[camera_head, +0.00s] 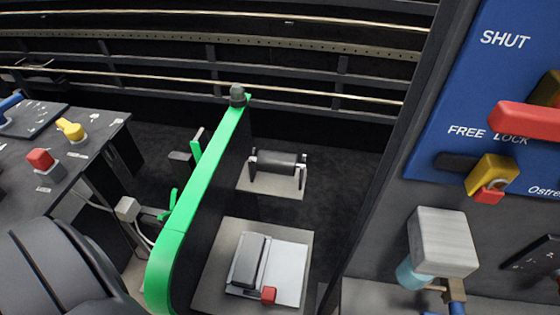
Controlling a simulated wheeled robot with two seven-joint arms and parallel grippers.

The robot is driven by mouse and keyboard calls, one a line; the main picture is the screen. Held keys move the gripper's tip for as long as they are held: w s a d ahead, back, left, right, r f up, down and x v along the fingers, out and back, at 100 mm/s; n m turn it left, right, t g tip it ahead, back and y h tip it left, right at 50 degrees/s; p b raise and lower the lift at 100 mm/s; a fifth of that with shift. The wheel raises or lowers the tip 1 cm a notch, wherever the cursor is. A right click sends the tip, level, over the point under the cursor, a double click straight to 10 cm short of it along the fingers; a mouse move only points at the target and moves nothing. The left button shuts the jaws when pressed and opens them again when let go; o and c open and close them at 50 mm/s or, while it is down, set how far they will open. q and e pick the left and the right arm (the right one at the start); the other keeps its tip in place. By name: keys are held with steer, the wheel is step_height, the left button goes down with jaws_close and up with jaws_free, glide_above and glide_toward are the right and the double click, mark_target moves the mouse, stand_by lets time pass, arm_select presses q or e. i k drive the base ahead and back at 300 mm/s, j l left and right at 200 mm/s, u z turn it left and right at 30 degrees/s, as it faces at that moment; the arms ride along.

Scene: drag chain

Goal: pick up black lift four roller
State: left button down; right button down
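A dark roller (278,162) lies level between two upright end brackets on a pale plate (268,188), near the middle of the head view. It looks like the black roller of the task, though no label shows. It stands just right of a tall green-edged panel (196,190). Nothing touches the roller from above. Neither my left nor my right gripper is in view.
Nearer than the roller, a pale platform holds a dark block (249,261) and a red knob (268,295). A blue panel (475,75) with red and yellow handles stands at right. A dark table (95,130) with small switches is at left. Rails cross the back.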

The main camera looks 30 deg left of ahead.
mark_target(285, 163)
steer(key=k+u, duration=0.1)
steer(key=k+j+u, duration=0.15)
steer(key=j, duration=0.15)
steer(key=k+j+u, duration=0.2)
steer(key=j, duration=0.15)
steer(key=j+u, duration=0.15)
steer(key=j, duration=0.2)
steer(key=k+j+u, duration=0.2)
steer(key=j, duration=0.15)
steer(key=i+j+u, duration=0.15)
steer(key=j, duration=0.1)
